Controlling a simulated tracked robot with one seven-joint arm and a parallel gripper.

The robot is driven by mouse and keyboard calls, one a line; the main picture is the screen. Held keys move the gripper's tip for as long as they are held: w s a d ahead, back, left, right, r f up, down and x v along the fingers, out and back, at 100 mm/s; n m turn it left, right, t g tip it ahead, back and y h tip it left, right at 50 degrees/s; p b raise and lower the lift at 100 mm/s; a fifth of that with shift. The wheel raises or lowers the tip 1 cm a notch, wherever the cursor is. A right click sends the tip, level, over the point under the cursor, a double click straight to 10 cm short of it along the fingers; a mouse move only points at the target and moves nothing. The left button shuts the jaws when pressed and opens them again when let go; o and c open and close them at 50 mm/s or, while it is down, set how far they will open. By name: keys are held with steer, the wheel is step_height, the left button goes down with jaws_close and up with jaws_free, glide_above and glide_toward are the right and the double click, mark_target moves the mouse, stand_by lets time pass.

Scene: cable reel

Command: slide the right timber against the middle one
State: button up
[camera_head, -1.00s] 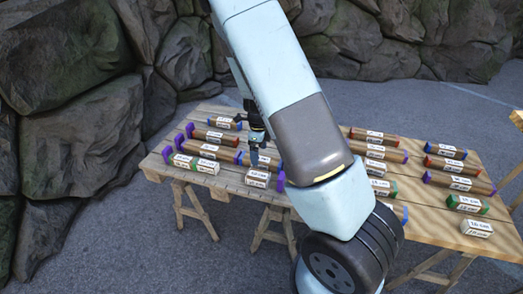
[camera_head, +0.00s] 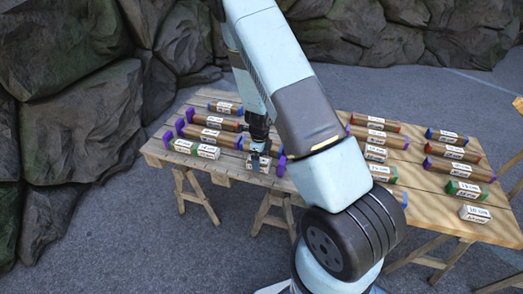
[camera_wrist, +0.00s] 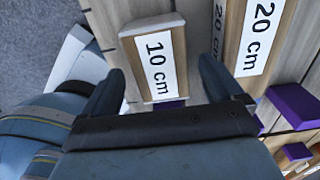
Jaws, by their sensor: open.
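In the wrist view a short timber marked "10 cm" (camera_wrist: 145,65) lies between the spread fingers of my gripper (camera_wrist: 160,72). The gripper is open, with a finger on each side of it. Contact cannot be told. A longer timber marked "20 cm" (camera_wrist: 235,75) lies to its right in that view, beyond the right finger. In the head view my gripper (camera_head: 258,153) is down at the short pale timber (camera_head: 253,166) near the table's front edge, left of my arm. I cannot tell from the frames which timbers the task calls right and middle.
The slatted wooden table (camera_head: 225,172) stands on trestles. Several labelled timbers with coloured ends lie to the left, among them a purple-ended one (camera_head: 213,122), and more lie on the right half (camera_head: 440,190). My arm hides the table's middle. Rock walls stand behind.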

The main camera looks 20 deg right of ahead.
steer(key=shift+f, duration=0.95)
